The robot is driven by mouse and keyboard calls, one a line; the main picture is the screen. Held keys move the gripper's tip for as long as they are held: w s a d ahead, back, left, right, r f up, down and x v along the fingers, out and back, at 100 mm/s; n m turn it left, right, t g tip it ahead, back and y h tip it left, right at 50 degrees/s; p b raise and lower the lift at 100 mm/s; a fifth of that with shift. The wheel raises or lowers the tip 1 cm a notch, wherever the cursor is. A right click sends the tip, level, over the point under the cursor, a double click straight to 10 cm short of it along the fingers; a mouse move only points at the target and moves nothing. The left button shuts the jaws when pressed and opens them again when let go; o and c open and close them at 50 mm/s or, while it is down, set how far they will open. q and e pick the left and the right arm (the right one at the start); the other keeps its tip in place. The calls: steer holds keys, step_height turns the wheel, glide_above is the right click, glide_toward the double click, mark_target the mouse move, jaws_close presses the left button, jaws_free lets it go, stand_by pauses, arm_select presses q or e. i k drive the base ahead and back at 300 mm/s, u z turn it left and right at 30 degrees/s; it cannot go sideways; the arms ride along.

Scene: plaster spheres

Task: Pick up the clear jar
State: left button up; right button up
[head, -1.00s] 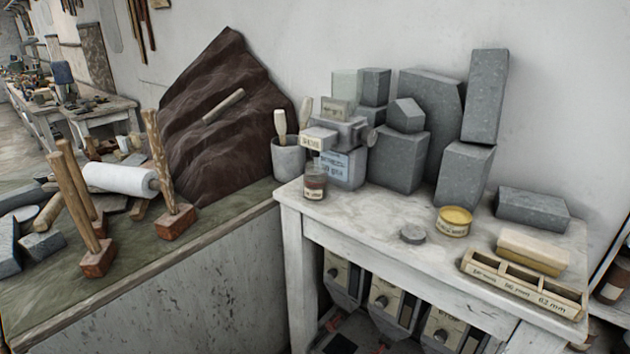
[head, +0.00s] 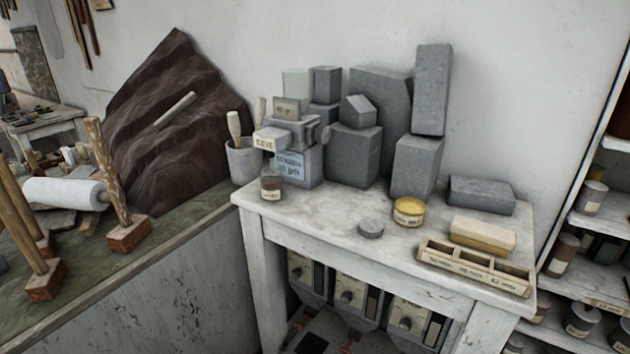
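A small clear jar (head: 271,184) with dark reddish-brown contents and a pale label stands upright on the white table (head: 330,212), near its front left corner. It stands in front of a grey device with a pale label (head: 290,135) and a blue-labelled block. Neither of my grippers shows in the head view.
A grey cup with tools (head: 243,161) is left of the jar. Grey stone blocks (head: 415,167) stand at the back. A grey disc (head: 371,228), a yellow tin (head: 409,211) and a compartmented wooden tray (head: 474,268) lie to the right. Table space between jar and disc is clear.

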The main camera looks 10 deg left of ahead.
mark_target(272, 176)
steer(key=z, duration=0.05)
steer(key=i, duration=0.25)
steer(key=u, duration=0.8)
